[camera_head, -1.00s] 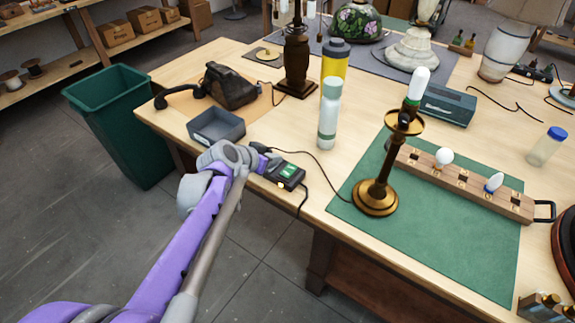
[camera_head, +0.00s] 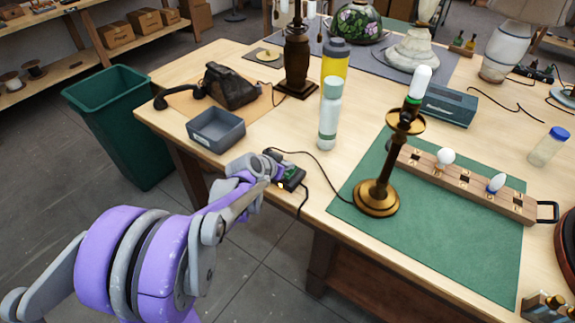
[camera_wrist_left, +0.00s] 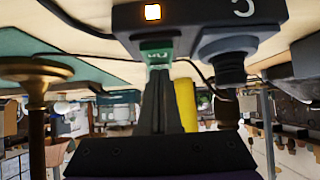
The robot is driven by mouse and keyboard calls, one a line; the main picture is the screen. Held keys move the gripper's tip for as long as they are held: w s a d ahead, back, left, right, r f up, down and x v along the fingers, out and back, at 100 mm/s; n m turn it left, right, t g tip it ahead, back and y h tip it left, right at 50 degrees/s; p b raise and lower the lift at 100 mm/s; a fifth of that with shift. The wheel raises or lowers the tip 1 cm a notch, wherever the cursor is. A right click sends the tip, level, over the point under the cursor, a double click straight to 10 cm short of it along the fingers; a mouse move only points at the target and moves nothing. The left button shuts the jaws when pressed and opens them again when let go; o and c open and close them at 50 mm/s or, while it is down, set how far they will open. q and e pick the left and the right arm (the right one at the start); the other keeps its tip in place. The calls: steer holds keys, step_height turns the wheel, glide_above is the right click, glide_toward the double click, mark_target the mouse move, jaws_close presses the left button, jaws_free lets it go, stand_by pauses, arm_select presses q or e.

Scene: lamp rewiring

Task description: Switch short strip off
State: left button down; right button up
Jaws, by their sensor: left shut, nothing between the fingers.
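The short strip (camera_head: 291,175) is a small black power strip near the front edge of the table, partly hidden behind my left gripper (camera_head: 274,167). In the left wrist view the strip (camera_wrist_left: 193,17) fills the top, with an orange light glowing on it. A green rocker switch (camera_wrist_left: 157,50) and a dark plug (camera_wrist_left: 222,52) show on it. My left gripper (camera_wrist_left: 157,82) is shut and empty, with its fingertips at the green switch. I cannot tell whether they touch it. My right gripper is in no view.
A grey tray (camera_head: 216,130) sits left of the strip and a white-green bottle (camera_head: 329,120) behind it. A brass lamp (camera_head: 378,185) stands to the right on a green mat (camera_head: 440,245). Black cords run from the strip across the table.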

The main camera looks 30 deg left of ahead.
arm_select(q)
steer(key=shift+w+f, duration=0.15)
steer(key=shift+f, duration=0.25)
steer(key=shift+r, duration=0.1)
steer(key=shift+w+r, duration=0.15)
steer(key=shift+w, duration=0.7)
steer(key=shift+d, duration=0.1)
